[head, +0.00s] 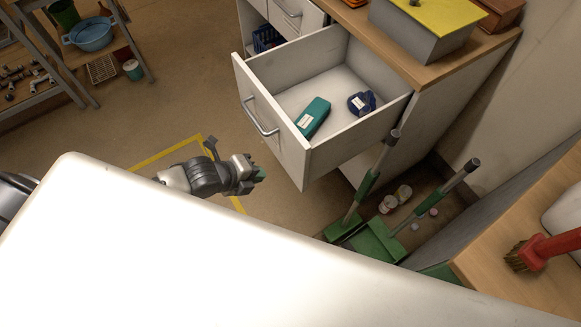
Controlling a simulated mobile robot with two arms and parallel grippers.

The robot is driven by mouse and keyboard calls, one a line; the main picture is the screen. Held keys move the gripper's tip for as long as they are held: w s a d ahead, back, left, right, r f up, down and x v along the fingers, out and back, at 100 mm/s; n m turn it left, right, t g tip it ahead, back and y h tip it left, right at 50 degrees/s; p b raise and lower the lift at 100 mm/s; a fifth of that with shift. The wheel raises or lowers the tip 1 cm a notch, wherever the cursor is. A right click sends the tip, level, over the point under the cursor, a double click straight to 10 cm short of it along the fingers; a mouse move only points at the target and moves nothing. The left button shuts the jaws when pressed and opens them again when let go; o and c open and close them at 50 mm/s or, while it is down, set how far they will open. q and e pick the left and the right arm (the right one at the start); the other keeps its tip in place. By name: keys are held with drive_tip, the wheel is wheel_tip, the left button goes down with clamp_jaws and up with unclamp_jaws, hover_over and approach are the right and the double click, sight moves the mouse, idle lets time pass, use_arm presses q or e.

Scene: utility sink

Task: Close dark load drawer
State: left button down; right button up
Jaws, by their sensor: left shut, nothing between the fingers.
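A white drawer (271,122) stands pulled open from a white cabinet with a wooden top. Its front has a metal bar handle (259,117). Inside lie a teal box-like item (313,117) and a dark blue item (361,103). I see no label telling whether this is the dark load drawer. My left gripper (261,174) is shut and empty. In the picture it is just left of and below the drawer front, apart from the handle. My right gripper is not in view.
A grey box with a yellow lid (424,22) sits on the wooden top. A red-handled brush (543,250) lies on a wooden surface at right. Floor left of the drawer is clear.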

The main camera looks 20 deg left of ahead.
sight(295, 166)
use_arm(q)
drive_tip(key=w+d+f, duration=0.1)
drive_tip(key=w, duration=0.1)
drive_tip(key=w+d+f, duration=0.3)
drive_tip(key=w+d, duration=0.1)
drive_tip(key=shift+w+f, duration=0.1)
drive_tip(key=shift+f, duration=0.1)
drive_tip(key=shift+w+d, duration=0.35)
drive_tip(key=shift+w, duration=0.05)
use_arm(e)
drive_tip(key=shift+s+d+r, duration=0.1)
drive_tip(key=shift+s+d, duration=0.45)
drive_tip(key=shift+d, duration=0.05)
use_arm(q)
drive_tip(key=shift+f, duration=0.1)
